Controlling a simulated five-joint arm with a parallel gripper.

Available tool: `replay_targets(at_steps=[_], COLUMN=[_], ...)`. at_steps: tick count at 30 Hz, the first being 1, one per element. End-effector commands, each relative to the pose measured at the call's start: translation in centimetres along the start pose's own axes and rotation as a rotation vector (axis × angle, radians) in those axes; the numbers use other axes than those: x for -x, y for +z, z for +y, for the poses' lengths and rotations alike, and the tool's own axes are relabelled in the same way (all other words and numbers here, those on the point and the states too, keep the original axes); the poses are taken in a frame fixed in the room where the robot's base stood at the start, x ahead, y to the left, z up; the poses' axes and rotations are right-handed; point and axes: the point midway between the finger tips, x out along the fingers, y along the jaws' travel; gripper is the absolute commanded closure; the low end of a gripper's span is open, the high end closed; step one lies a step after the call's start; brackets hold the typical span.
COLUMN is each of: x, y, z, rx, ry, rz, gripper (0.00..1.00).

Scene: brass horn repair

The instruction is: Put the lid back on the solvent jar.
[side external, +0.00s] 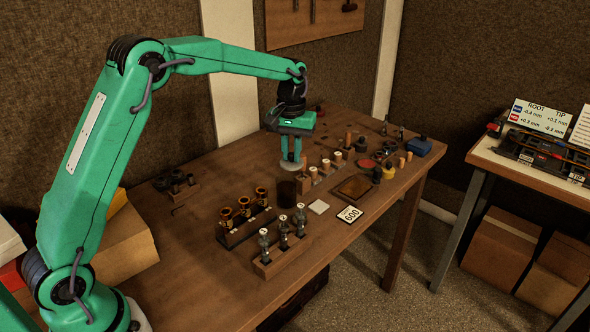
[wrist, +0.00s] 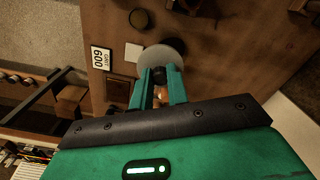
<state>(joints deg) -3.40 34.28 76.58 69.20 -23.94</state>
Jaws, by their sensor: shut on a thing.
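My gripper (side external: 291,157) is shut on the lid (side external: 290,166) and holds it in the air. The lid is a pale, thin round disc. In the wrist view the lid (wrist: 163,55) shows beyond my fingers (wrist: 160,82), which are around its dark knob (wrist: 158,75). The solvent jar (side external: 287,192) is a dark, upright cylinder on the table. In the side view it is just below the lid, with a small gap between them. A dark round shape (wrist: 141,19) shows beyond the lid in the wrist view; I cannot tell whether it is the jar's top.
A white square (side external: 319,207) and a "600" card (side external: 350,214) lie right of the jar. Racks with amber-topped pieces (side external: 245,220) and silver pieces (side external: 282,240) stand in front. A wooden rack (side external: 322,172) and a brown tray (side external: 356,187) are to the right.

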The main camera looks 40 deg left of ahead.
Motion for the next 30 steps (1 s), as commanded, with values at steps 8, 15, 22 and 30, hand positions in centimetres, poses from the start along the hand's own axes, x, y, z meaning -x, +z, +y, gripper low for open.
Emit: replay_targets(at_steps=[8,15,22,30], x=[0.4,0.3,-0.5,-2.2], y=[-1.2,-1.2,-1.1,-1.1], z=[-2.0,-1.9,-1.9,-1.9], rx=[0.048,0.047,0.046,0.046], ry=[0.000,0.000,0.000,0.000], rz=[0.001,0.001,0.000,-0.001], gripper=[1.00,1.00,1.00,1.00])
